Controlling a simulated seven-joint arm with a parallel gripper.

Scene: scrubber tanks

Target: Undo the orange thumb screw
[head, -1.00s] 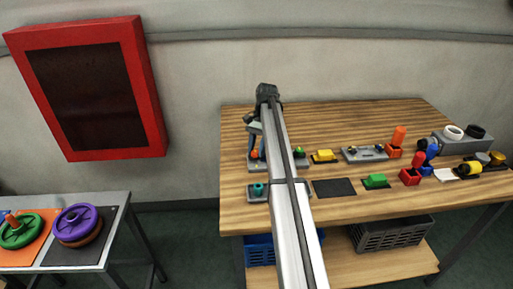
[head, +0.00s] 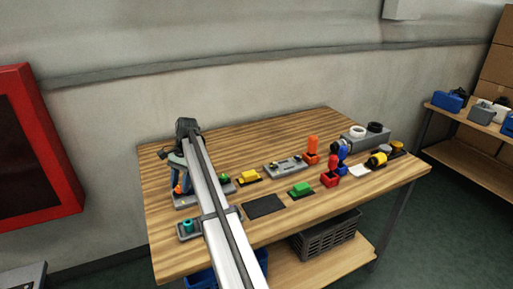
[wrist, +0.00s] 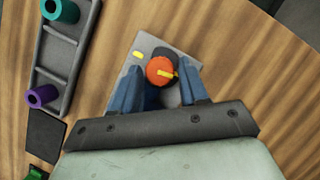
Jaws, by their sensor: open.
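The orange thumb screw (wrist: 158,72) is a round orange knob with a yellow pointer. It sits on a dark round base on a grey plate (wrist: 187,95) that has a small yellow mark. In the head view the orange screw (head: 178,189) shows small beside my gripper (head: 175,172), at the left of the wooden bench. In the wrist view my gripper (wrist: 160,76) is open, with one blue finger on each side of the screw. I cannot tell whether either finger touches it.
A grey rack with a teal cylinder (wrist: 60,10) and a purple cylinder (wrist: 42,96) stands left of the plate in the wrist view. On the bench (head: 310,215) are a dark mat (head: 263,206), yellow block (head: 249,177), green block (head: 301,189) and red-handled part (head: 331,175).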

